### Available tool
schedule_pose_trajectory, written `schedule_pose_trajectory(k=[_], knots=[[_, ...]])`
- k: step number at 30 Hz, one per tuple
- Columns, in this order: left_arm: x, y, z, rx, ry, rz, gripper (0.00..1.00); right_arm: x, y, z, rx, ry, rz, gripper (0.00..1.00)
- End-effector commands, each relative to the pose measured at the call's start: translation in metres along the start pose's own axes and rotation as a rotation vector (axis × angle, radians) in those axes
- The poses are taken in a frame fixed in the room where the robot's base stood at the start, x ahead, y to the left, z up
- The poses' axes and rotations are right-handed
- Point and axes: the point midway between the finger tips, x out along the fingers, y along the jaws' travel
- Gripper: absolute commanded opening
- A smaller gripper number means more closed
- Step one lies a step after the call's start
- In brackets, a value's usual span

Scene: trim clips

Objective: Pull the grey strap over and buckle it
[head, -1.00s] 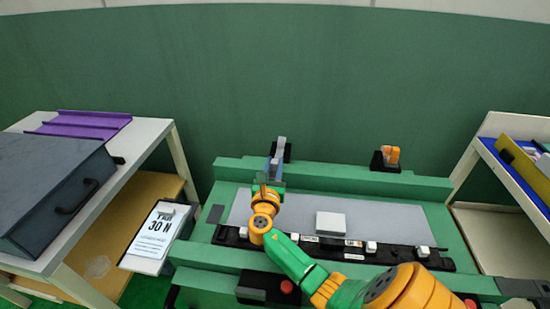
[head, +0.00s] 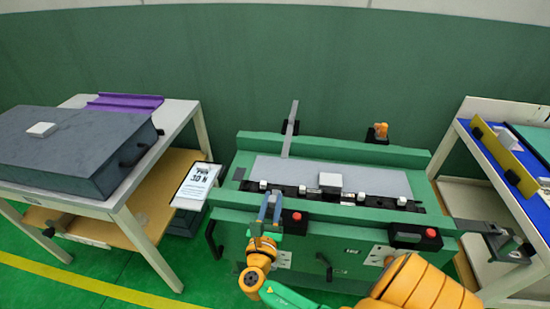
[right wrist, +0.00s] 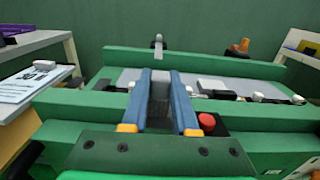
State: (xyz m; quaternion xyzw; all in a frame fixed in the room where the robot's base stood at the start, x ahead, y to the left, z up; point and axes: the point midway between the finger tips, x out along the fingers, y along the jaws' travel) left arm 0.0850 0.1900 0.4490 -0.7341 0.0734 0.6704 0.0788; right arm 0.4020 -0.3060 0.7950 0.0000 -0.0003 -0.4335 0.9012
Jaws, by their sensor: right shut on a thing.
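In the right wrist view, grey strap (right wrist: 160,100) shows between the fingers. A black buckle block with a red button (head: 295,217) sits at the front edge, just right of the gripper and partly hidden by it. I cannot tell whether the strap's end touches it. My left gripper is not in view.
A white block (head: 330,180) stands on the panel behind a black strip with white clips. An orange strap end (head: 380,130) sits at the back right. Another red-button block (head: 415,235) is at the front right. Tables stand left and right.

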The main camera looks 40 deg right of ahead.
Motion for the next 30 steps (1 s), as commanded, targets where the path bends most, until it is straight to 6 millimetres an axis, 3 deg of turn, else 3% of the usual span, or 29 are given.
schedule_pose_trajectory(k=[6, 19, 20, 22, 30], knots=[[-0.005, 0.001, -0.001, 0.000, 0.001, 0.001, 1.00, -0.017, 0.000, -0.002, -0.001, 0.007, 0.001, 0.00], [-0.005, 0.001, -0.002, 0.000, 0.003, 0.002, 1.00, -0.021, 0.000, -0.004, -0.002, 0.010, 0.002, 0.00], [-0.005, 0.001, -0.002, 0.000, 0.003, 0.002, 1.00, -0.021, 0.000, -0.004, -0.002, 0.010, 0.002, 0.35], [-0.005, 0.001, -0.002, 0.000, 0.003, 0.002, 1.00, -0.021, 0.000, -0.004, -0.002, 0.008, 0.001, 0.54], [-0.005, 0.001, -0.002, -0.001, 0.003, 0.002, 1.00, -0.020, 0.000, -0.002, -0.001, 0.003, 0.001, 0.57]])
